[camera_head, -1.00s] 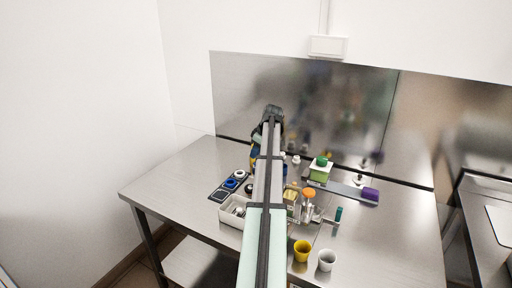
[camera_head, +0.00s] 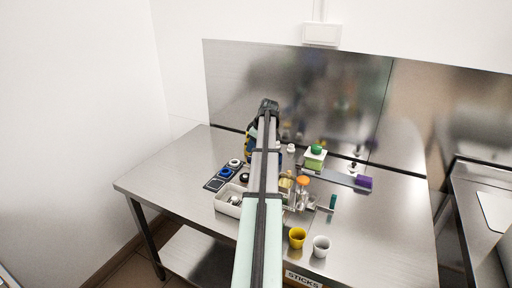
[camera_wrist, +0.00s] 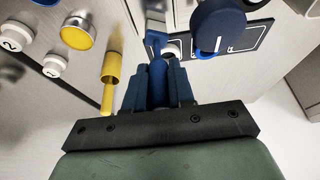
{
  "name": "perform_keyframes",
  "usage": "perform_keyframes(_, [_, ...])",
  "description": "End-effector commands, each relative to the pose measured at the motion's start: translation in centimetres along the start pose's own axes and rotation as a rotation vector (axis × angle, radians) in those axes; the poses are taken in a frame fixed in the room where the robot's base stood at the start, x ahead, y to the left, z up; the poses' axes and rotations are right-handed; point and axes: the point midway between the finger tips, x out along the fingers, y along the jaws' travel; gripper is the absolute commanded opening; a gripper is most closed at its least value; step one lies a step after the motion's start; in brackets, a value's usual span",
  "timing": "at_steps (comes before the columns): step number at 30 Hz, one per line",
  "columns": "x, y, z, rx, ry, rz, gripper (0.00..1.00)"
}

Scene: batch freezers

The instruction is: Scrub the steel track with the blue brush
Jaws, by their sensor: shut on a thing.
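In the wrist view my gripper (camera_wrist: 158,88) is shut on a slim blue handle (camera_wrist: 158,72), which I take to be the blue brush. The brush's far end is partly hidden by the fingers, and no bristles can be made out. In the head view my arm hides the gripper and most of what it holds. A long flat steel strip (camera_head: 337,178) with a purple end (camera_head: 364,182) lies at the back right of the table. It looks like the track. A green-and-white block (camera_head: 314,158) stands on or against its left part. My gripper is left of the strip.
In the wrist view a yellow-handled tool (camera_wrist: 111,68) and a yellow-topped knob (camera_wrist: 78,31) are left of the gripper, and a dark blue round piece (camera_wrist: 216,27) is right. The table's left side is clear.

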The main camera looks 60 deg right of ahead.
Motion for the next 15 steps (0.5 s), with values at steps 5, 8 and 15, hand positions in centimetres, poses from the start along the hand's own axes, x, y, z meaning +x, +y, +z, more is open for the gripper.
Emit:
perform_keyframes(5, [-0.8, 0.1, -1.2, -0.001, 0.001, 0.002, 0.0])
perform_keyframes(8, [-2.1, 0.1, -1.6, 0.001, 0.001, 0.001, 0.0])
perform_keyframes(15, [-4.1, 0.0, -2.4, 0.0, 0.0, 0.001, 0.0])
